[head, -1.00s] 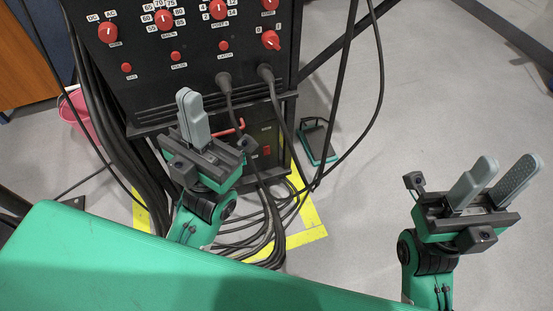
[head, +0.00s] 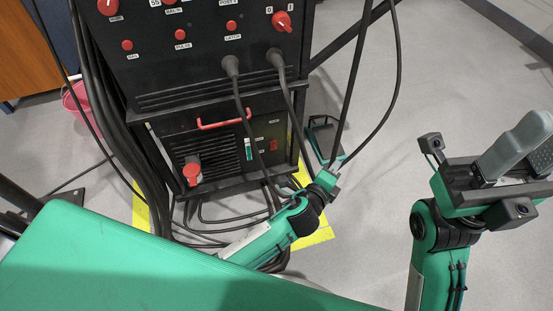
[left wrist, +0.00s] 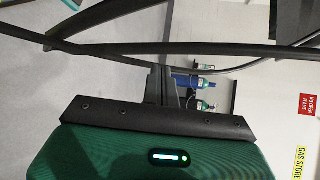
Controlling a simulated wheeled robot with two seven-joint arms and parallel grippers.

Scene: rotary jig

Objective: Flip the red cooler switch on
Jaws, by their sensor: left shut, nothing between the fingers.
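The red cooler switch (head: 273,145) is a small rocker on the right of the lower black unit's front, in the head view. Whether it is on or off is too small to tell. My left gripper (head: 328,178) is low and to the right of the switch, apart from it, by the hanging cables; its fingers are hard to make out there. In the left wrist view its grey fingers (left wrist: 160,85) are shut and empty, with dark cables crossing beyond them. My right gripper (head: 527,150) is open and empty at the far right.
Thick cables (head: 287,95) hang from the upper panel past the lower unit's front (head: 215,155), which carries a red handle (head: 224,124) and a red cap (head: 192,171). A pedal (head: 323,136) lies on the floor to the right. Open floor lies further right.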

